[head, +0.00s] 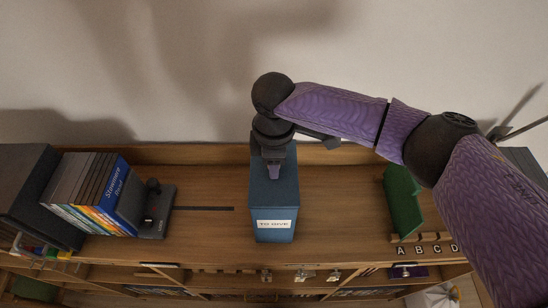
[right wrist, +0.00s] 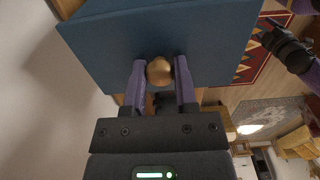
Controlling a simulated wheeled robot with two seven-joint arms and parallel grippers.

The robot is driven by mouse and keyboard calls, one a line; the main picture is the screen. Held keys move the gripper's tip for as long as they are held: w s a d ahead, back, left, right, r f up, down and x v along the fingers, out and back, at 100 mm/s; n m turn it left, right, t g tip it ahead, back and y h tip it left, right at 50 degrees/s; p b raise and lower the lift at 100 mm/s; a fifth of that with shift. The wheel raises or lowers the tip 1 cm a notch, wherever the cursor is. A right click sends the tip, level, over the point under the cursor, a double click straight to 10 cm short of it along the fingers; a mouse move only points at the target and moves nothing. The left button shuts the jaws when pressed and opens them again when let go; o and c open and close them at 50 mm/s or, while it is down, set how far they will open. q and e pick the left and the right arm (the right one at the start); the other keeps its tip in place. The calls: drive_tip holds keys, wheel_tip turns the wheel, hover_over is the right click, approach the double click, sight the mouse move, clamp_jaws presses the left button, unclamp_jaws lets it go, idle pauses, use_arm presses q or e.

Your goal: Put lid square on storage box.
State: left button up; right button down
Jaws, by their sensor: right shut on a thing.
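A blue storage box (head: 285,231) with a white "TO GIVE" label stands on the wooden shelf top, in the middle of the head view. My right gripper (head: 274,172) is over its top, pointing down. In the right wrist view the purple fingers of the right gripper (right wrist: 160,80) are shut on a round wooden knob (right wrist: 159,71) in front of a broad blue lid (right wrist: 110,45). The head view does not show a clear gap between lid and box, so I cannot tell whether they touch. My left gripper is not seen in the head view.
Upright DVD cases (head: 90,190) with a grey bookend (head: 155,215) stand at the left, by a dark box (head: 22,190). The shelf top beside the blue box is mostly clear.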

drive_tip(key=shift+r+p, duration=0.1)
drive_tip(key=shift+p, duration=0.25)
idle(0.3)
drive_tip(key=shift+p, duration=0.3)
idle(0.6)
drive_tip(key=shift+p, duration=0.35)
drive_tip(key=shift+f, duration=0.3)
idle(0.6)
drive_tip(key=shift+p, duration=0.35)
idle(0.4)
unclamp_jaws()
wheel_tip(320, 180, up, 7)
drive_tip(key=p, duration=0.7)
drive_tip(key=shift+r+p, duration=0.1)
drive_tip(key=shift+p, duration=0.2)
